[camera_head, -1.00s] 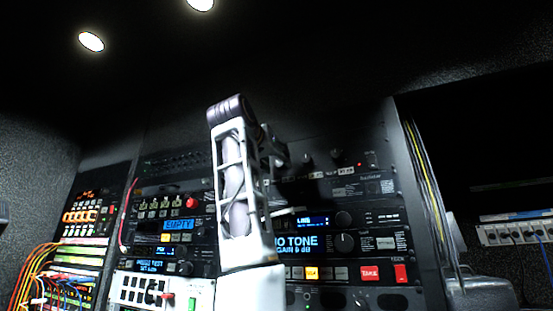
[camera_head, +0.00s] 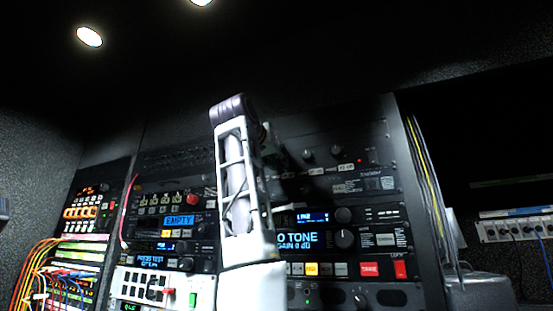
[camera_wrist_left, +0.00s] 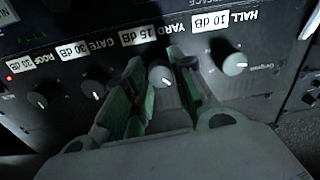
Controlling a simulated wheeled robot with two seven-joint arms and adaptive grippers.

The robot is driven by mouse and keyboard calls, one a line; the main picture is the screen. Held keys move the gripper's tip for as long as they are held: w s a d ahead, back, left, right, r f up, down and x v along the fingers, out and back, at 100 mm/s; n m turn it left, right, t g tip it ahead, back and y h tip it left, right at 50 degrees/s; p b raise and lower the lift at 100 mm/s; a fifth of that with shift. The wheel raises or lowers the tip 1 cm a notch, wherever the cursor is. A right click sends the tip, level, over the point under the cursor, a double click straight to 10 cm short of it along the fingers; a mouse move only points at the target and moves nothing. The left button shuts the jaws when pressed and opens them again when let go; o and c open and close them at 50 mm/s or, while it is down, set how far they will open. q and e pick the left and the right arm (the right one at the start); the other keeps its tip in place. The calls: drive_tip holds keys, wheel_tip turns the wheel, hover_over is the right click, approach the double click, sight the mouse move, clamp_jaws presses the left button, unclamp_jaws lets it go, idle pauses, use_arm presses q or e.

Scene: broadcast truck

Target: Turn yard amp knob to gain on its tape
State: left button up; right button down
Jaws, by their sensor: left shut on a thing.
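In the left wrist view, the yard amp knob (camera_wrist_left: 160,76) is a grey round knob with a pale pointer mark. Its white tape (camera_wrist_left: 150,33) reads YARD 15 dB, upside down in this view. My left gripper (camera_wrist_left: 160,90) has its green-padded fingers on both sides of this knob and is shut on it. I cannot read exactly where the pointer aims against the scale. In the head view, my left gripper (camera_head: 272,150) is at the dark amp panel (camera_head: 375,150), mostly hidden behind my own white arm, which also hides the yard knob. My right gripper is in no view.
The hall knob (camera_wrist_left: 235,64) sits close beside one finger, and the gate knob (camera_wrist_left: 93,88) and roof knob (camera_wrist_left: 38,100) are on the other side. Below the amp in the head view are a blue TONE display (camera_head: 297,240) and a red button (camera_head: 369,269).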

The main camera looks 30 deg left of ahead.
use_arm(q)
drive_tip(key=shift+m, duration=0.5)
drive_tip(key=shift+a+m+b, duration=0.1)
drive_tip(key=shift+m+b, duration=0.35)
drive_tip(key=shift+m, duration=0.45)
drive_tip(key=m, duration=0.5)
drive_tip(key=shift+b, duration=0.3)
drive_tip(key=o, duration=1)
drive_tip(key=shift+o, duration=0.2)
drive_tip(key=shift+s, duration=0.1)
